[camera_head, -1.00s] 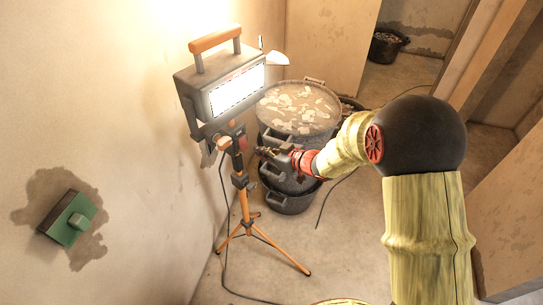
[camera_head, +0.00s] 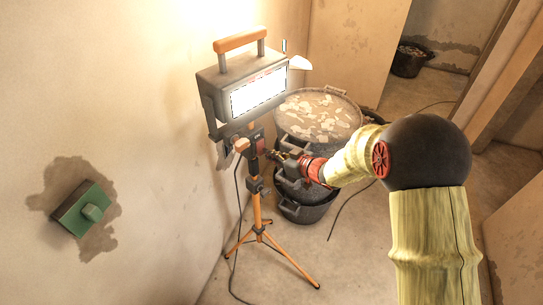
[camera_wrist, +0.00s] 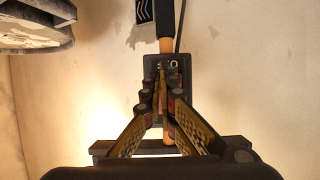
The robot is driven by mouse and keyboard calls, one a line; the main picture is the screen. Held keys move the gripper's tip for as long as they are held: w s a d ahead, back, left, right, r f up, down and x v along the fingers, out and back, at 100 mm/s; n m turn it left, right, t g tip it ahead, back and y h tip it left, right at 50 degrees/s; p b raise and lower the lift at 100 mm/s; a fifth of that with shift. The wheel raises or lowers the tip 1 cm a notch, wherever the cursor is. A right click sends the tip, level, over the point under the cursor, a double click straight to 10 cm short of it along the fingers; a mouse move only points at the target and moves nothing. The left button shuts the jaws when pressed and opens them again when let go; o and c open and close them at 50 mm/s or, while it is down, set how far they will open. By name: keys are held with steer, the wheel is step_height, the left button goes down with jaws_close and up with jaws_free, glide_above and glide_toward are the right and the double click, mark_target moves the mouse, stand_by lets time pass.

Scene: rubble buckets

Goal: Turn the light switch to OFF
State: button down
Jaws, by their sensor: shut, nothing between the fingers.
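The work light (camera_head: 250,88) stands on an orange tripod by the left wall, and its panel glows white. Below the lamp head, a dark switch box with a red light switch (camera_head: 260,145) is fixed to the pole. My gripper (camera_head: 271,154) is shut and empty, its tip close to the right side of the switch. In the wrist view, the shut fingertips (camera_wrist: 161,76) lie in front of the switch box (camera_wrist: 150,62). An "O" mark shows beside them. The fingers hide most of the switch, so its position and any contact cannot be told.
Stacked dark buckets (camera_head: 305,212), the top one holding rubble, stand right behind the tripod. Another bucket (camera_head: 410,60) is in the far doorway. A green wall box (camera_head: 85,210) is on the left wall.

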steer(key=shift+w+a+f+t+y+b, duration=0.15)
steer(key=shift+f+t+y+b, duration=0.55)
steer(key=shift+b, duration=1.65)
steer(key=b, duration=0.1)
steer(key=t+y+b, duration=0.1)
steer(key=b, duration=0.1)
steer(key=shift+w+a+f+t+y, duration=0.2)
steer(key=shift+t+y, duration=0.1)
steer(key=shift+f, duration=0.15)
